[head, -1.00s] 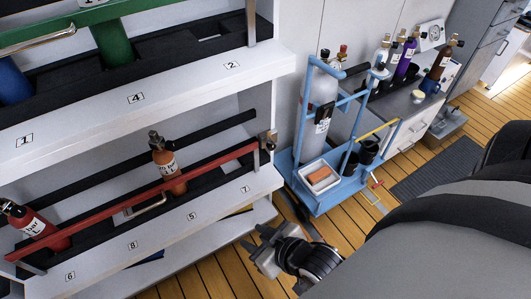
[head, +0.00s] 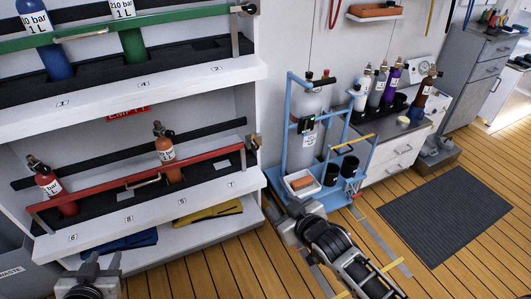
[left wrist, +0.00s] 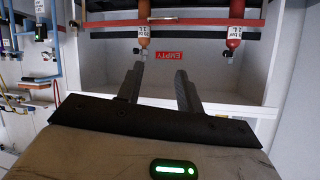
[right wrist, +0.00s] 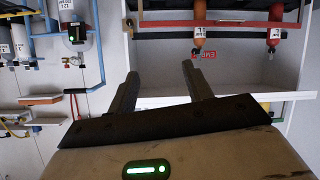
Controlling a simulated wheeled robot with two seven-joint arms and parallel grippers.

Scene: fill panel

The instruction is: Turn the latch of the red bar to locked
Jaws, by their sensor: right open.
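The red bar (head: 135,178) runs across the lower shelf, in front of an orange bottle (head: 166,150) and a red bottle (head: 50,185). The latch (head: 254,142) is a small dark and brass piece at the bar's right end; its setting is too small to tell. The red bar also shows in the left wrist view (left wrist: 185,22) and the right wrist view (right wrist: 230,24). My left gripper (head: 93,268) is open and empty, low in front of the shelf's left part. My right gripper (head: 287,220) is open and empty, below and right of the latch, apart from it.
A blue trolley (head: 315,197) with a grey cylinder stands just right of the shelf, close to my right gripper. A green bar (head: 100,36) crosses the upper shelf. A drawer cabinet (head: 395,157) and a dark mat (head: 445,215) lie farther right. Wooden floor is open there.

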